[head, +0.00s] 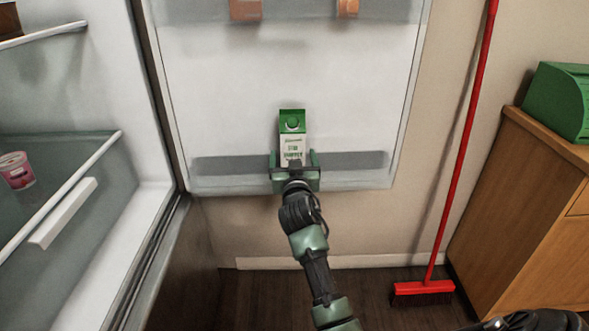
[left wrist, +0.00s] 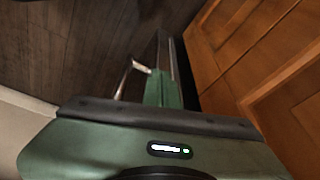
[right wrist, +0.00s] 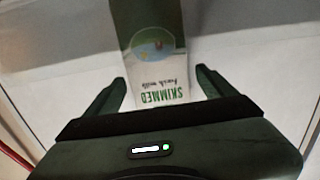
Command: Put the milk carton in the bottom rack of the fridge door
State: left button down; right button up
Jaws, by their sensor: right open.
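The milk carton (head: 292,135), white with a green top, stands upright at the bottom rack (head: 225,166) of the open fridge door. It also shows in the right wrist view (right wrist: 154,60), with its "SKIMMED" label facing the camera. My right gripper (head: 294,165) is open, its fingers on either side of the carton's lower part. In the right wrist view the right gripper's fingers (right wrist: 163,90) show gaps to the carton on both sides. The carton's base is hidden behind the gripper. My left gripper (left wrist: 165,85) points at the floor and cabinet, away from the carton; its fingers are only partly clear.
The upper door rack (head: 300,10) holds two orange-brown items. A pink tub (head: 16,170) stands on a fridge shelf at the left. A red broom (head: 424,287) leans by the wall. A wooden cabinet (head: 530,200) with a green box (head: 560,102) stands right.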

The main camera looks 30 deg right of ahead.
jog(key=v, duration=0.9)
jog(key=s+a+f+n+g+y, duration=0.2)
jog(key=s+a+f+g+y, duration=0.15)
jog(key=s+f, duration=0.6)
jog(key=s+a+f+n+g+y, duration=0.2)
jog(key=s+a+f+g, duration=0.15)
jog(key=f, duration=1.05)
pick_arm(q)
notch_tip(320, 180, down, 3)
jog(key=shift+p, duration=0.35)
pick_arm(e)
jog(key=s+a+f+n+g+y, duration=0.1)
jog(key=s+a+f+g, duration=0.2)
jog(key=s, duration=0.6)
jog(key=s+a+f+n+g+y, duration=0.2)
jog(key=s+a+f, duration=0.3)
jog(key=s+f, duration=0.3)
jog(key=shift+s+n+g, duration=0.3)
jog(key=shift+s+g, duration=0.1)
jog(key=shift+s, duration=0.55)
jog(key=shift+a+f, duration=0.1)
